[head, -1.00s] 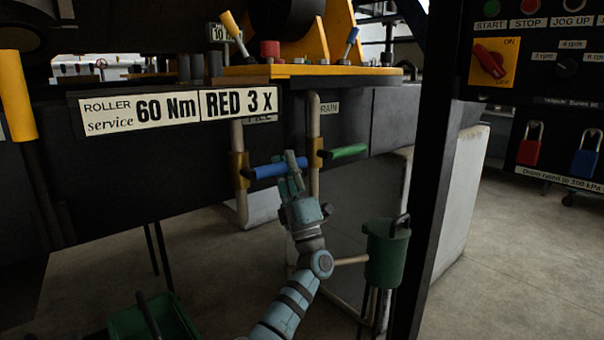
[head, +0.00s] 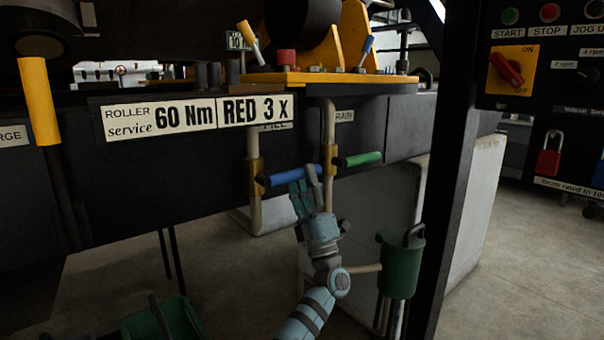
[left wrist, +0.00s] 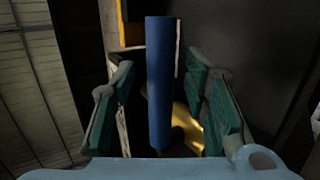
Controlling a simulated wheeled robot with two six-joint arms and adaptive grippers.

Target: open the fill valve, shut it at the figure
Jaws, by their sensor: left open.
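The fill valve's blue lever (head: 282,177) points right from a brass body (head: 255,180) on a pale pipe, under a partly covered label (head: 275,127) reading "FILL". My left gripper (head: 306,188) is open at the lever's free end. In the left wrist view, the blue lever (left wrist: 160,85) stands between the two green-padded fingers of my left gripper (left wrist: 160,100), with gaps on both sides. I see no figure display that I can tie to the valve. My right gripper is not in view.
A green drain lever (head: 363,159) sits close on the right. A green pot (head: 397,262) stands beside my left arm, and a black post (head: 450,170) rises farther right. A sign (head: 195,116) reads "60 Nm, RED 3 X". A switch panel (head: 545,60) is at right.

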